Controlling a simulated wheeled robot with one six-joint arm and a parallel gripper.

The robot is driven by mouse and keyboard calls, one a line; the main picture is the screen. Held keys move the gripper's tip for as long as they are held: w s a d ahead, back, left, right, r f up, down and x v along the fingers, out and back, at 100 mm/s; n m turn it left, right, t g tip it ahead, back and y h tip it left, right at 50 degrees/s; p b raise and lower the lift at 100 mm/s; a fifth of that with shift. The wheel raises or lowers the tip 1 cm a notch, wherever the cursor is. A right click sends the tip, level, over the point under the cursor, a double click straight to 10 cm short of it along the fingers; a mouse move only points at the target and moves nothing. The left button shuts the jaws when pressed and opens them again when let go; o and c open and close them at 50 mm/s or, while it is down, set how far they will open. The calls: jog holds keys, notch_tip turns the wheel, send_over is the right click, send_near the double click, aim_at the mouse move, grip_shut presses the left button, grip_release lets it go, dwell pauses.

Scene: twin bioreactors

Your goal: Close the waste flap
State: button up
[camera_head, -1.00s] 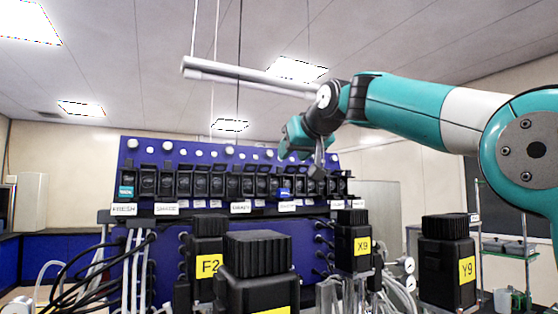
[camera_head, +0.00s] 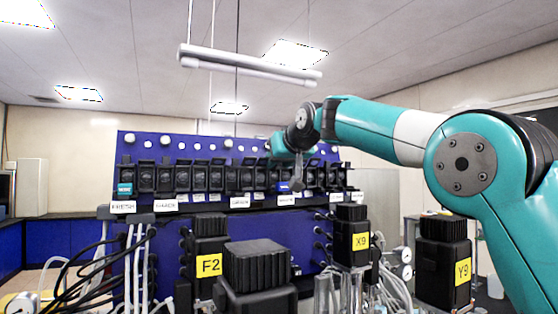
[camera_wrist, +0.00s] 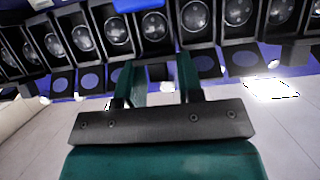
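A row of black box units with round windows runs along the blue panel (camera_head: 220,150), with small flaps standing open above many of them. The unit labels are small; the one below my gripper (camera_head: 298,186) is too blurred to read surely, so I cannot tell for certain which flap is the waste flap. A blue tag (camera_head: 283,187) sits just left of my gripper. In the wrist view, my gripper (camera_wrist: 160,78) has its two teal fingers apart in front of the units, with nothing seen clamped between them. Flaps with blue discs (camera_wrist: 91,79) show beside the fingers; contact is unclear.
Black-capped blocks marked F2 (camera_head: 208,250), X9 (camera_head: 352,240) and Y9 (camera_head: 443,262) stand in front of the panel. Hoses and cables (camera_head: 90,265) hang at lower left. A light tube (camera_head: 250,68) hangs overhead.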

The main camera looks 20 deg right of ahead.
jog(key=shift+f+b, duration=0.15)
jog(key=shift+b, duration=0.15)
jog(key=f+t+b, duration=0.1)
jog(key=b, duration=0.2)
jog(key=shift+s+b, duration=0.1)
jog(key=shift+b, duration=0.2)
jog(key=b, duration=0.2)
jog(key=t+b, duration=0.1)
jog(key=shift+s+f+t+b, duration=0.1)
jog(key=shift+f+t+b, duration=0.1)
jog(key=shift+t+b, duration=0.15)
jog(key=t+y+b, duration=0.1)
jog(key=t+b, duration=0.1)
jog(key=b, duration=0.3)
jog(key=shift+s+f+t+b, duration=0.1)
jog(key=shift+f+t+b, duration=0.05)
jog(key=shift+t+b, duration=0.15)
jog(key=t+b, duration=0.1)
jog(key=b, duration=0.1)
jog(key=shift+t+b, duration=0.25)
jog(key=shift+b, duration=0.05)
jog(key=shift+r, duration=0.2)
jog(key=o, duration=0.6)
